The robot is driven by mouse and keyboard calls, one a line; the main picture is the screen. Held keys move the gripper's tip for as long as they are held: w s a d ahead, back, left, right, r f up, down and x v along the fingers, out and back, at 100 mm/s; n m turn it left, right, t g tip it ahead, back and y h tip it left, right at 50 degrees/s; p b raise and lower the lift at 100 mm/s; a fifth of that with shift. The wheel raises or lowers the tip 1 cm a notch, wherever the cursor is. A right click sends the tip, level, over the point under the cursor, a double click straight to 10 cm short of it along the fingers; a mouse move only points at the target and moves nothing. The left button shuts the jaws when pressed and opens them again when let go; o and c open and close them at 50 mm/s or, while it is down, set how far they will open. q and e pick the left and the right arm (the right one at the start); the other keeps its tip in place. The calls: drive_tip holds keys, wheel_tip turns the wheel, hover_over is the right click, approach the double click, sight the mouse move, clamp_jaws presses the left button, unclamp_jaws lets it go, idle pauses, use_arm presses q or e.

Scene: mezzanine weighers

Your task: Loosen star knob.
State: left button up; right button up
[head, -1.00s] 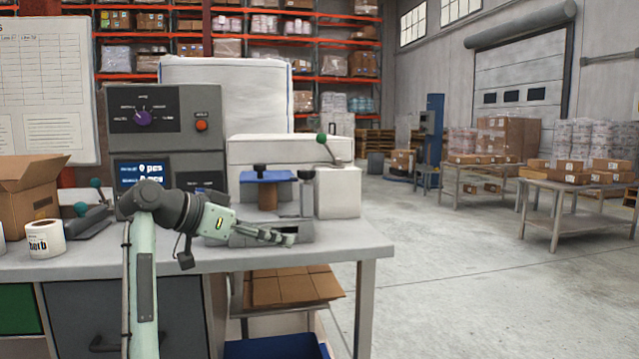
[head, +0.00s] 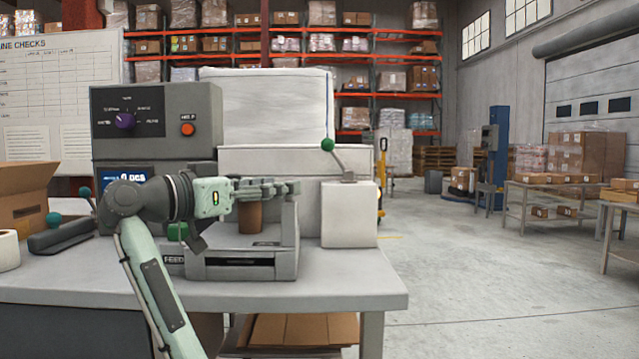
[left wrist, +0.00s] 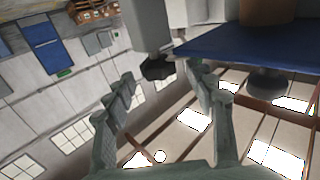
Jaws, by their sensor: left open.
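A dark star knob (left wrist: 157,67) shows in the left wrist view at the end of a grey post (left wrist: 146,22). My left gripper (left wrist: 162,82) is open, with its fingers on either side of this knob in the picture; I see no contact. A second dark knob (left wrist: 268,82) lies against the blue plate (left wrist: 250,47), to the right of the fingers. In the head view my left gripper (head: 284,187) reaches right across the top of the fixture (head: 245,267) and hides the knobs and plate. A brown cylinder (head: 250,217) stands below it. My right gripper is not in view.
A white box (head: 349,215) with a green-ended lever (head: 328,145) stands just right of the fixture. A grey control unit (head: 157,125) stands behind my left arm. The bench's right front corner (head: 375,285) is clear.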

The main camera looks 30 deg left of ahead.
use_arm(q)
drive_tip(key=x, duration=0.7)
drive_tip(key=shift+w, duration=0.1)
clamp_jaws()
idle(0.4)
